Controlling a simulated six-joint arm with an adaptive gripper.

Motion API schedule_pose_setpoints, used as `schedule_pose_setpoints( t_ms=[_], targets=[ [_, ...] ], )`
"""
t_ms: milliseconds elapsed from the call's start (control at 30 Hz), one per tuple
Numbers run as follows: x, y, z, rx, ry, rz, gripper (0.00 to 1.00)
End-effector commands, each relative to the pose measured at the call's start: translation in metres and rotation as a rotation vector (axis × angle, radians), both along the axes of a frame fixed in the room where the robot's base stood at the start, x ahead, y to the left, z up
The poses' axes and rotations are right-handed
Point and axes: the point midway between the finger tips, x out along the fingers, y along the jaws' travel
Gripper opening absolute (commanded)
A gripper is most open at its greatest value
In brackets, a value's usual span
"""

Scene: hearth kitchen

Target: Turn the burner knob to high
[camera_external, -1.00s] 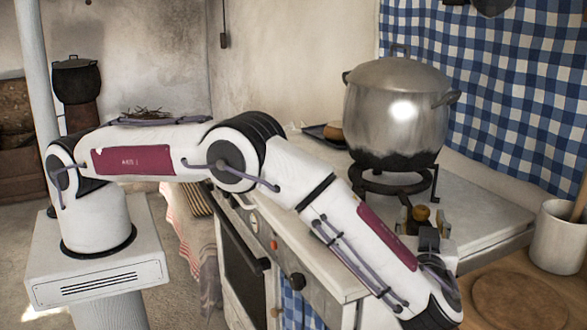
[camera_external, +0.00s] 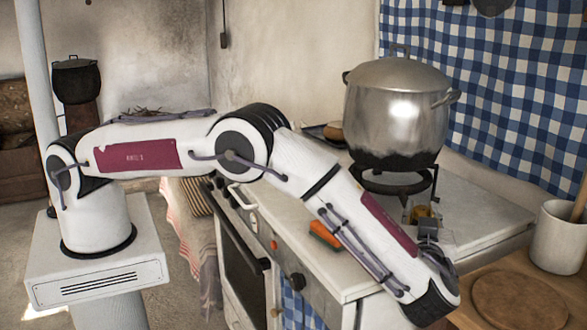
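The stove (camera_external: 345,275) stands at the centre, and a large lidded metal pot (camera_external: 398,110) sits on its black burner ring (camera_external: 392,185). A small brass-coloured piece (camera_external: 427,211) shows on the stove top, just right of and in front of the ring; I cannot tell whether it is the burner knob. My gripper (camera_external: 420,213) is beside it, small and partly hidden by my wrist. I cannot tell whether its fingers touch the piece. A black knob (camera_external: 297,281), a red knob (camera_external: 274,245) and a round dial (camera_external: 252,218) are on the stove's front panel.
An orange and green sponge (camera_external: 325,235) lies on the stove top, left of my forearm. The stove top right of the pot is clear.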

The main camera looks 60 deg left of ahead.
Motion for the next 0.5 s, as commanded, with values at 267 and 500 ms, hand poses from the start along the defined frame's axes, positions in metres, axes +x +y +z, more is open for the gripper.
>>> schedule_pose_setpoints(
  t_ms=[267,500],
  targets=[
    [0.0006,-0.0002,-0.0003,0.001,-0.002,0.021,0.01],
    [0.0019,-0.001,0.0007,0.002,-0.005,0.062,0.02]
  ],
)
